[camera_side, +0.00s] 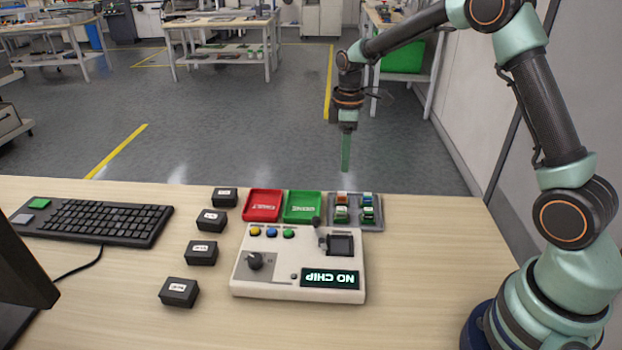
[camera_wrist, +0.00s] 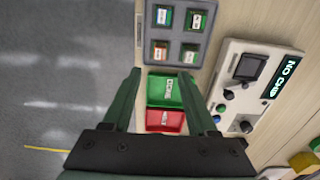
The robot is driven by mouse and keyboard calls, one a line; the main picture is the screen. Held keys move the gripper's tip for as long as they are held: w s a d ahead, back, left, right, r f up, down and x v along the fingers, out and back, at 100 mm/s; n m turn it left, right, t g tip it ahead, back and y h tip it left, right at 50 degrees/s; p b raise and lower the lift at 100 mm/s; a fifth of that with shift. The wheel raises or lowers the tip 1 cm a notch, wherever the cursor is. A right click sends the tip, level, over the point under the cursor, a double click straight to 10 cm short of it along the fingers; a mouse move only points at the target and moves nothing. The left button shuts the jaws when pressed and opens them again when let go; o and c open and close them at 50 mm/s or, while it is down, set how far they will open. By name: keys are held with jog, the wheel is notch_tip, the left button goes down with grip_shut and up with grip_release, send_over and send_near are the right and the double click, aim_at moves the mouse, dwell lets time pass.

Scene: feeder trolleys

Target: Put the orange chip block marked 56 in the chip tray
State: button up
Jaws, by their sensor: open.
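The grey chip tray (camera_side: 380,226) lies at the table's far edge, right of the green tray, and fills the top of the wrist view (camera_wrist: 178,37). An orange block (camera_side: 342,198) sits in its far left pocket in the side view; it also shows in the wrist view (camera_wrist: 159,52). Its marking is too small to read. Green and teal blocks (camera_side: 367,214) sit in the other pockets. My gripper (camera_side: 345,155) is above the table's far edge, pointing down, well above the trays. In the wrist view its fingers (camera_wrist: 160,76) are apart, with nothing between them.
A green tray (camera_side: 303,206) and a red tray (camera_side: 263,205) lie left of the chip tray. In front, a white tester (camera_side: 270,286) reads "NO CHIP"; its socket (camera_side: 341,245) looks empty. Several black boxes (camera_side: 201,252) and a keyboard (camera_side: 95,219) are further left.

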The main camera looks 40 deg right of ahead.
jog(key=s+a+r+m+t, duration=0.35)
jog(key=s+r, duration=0.55)
jog(key=r, duration=0.3)
jog(key=s+a+m+t, duration=0.1)
jog(key=s+m, duration=0.1)
jog(key=s, duration=0.3)
jog(key=s+a+r+m+t, duration=0.1)
jog(key=s+a+m, duration=0.1)
jog(key=s, duration=0.3)
jog(key=shift+a+m, duration=0.3)
jog(key=shift+m, duration=0.45)
